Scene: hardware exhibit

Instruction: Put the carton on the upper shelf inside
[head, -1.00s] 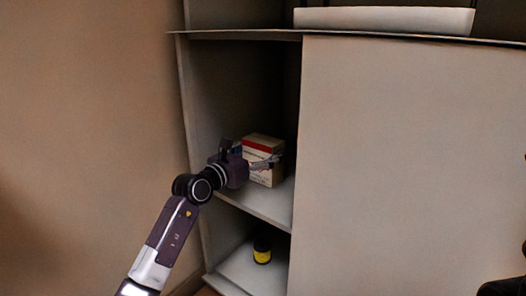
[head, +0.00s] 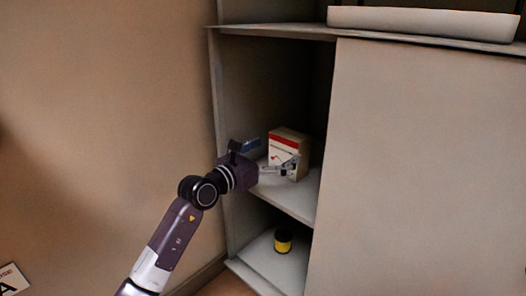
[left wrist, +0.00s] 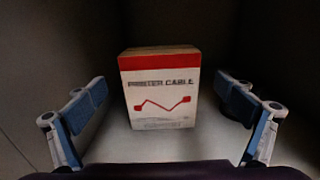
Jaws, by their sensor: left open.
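The carton (head: 284,142), a white and red box with a brown top, stands upright on the upper shelf (head: 298,199) inside the open cabinet. In the left wrist view the carton (left wrist: 160,92) faces me, with "PRINTER CABLE" on its front. My left gripper (head: 268,158) is open at the front of the carton. In the left wrist view the fingers of the left gripper (left wrist: 168,108) are wide apart, one on each side, with clear gaps to the carton. My right gripper is not in view.
A black and yellow can (head: 283,241) stands on the lower shelf (head: 262,262). The cabinet's left side wall (head: 219,110) is close to my left arm. A closed panel (head: 430,170) covers the right side. A pale tray (head: 425,22) lies on the ledge above.

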